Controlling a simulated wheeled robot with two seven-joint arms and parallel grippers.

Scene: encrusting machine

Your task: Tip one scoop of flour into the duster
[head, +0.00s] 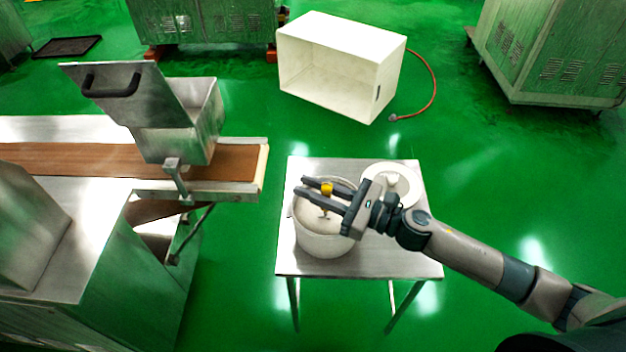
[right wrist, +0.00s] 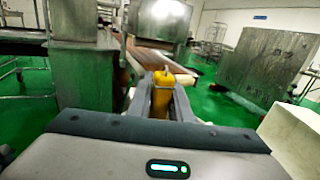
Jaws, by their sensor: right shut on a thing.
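My right gripper (head: 302,187) is shut on the yellow handle of the scoop (head: 327,188), over the flour tub. The yellow handle also shows upright between the fingers in the right wrist view (right wrist: 162,92). The scoop's lower end reaches down into the tub's mouth; I cannot tell whether it holds flour. The white round flour tub (head: 322,243) stands open on the small table, with pale flour inside. The duster, a metal hopper (head: 204,122), sits above the conveyor at the left. Its lid (head: 118,88) with a black handle is tilted open. My left gripper is out of view.
The small metal table (head: 385,255) also bears a round white lid (head: 398,182) with a knob. The brown conveyor belt (head: 60,160) runs under the duster. A white open box (head: 380,75) lies on the green floor behind. Floor is clear between conveyor and table.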

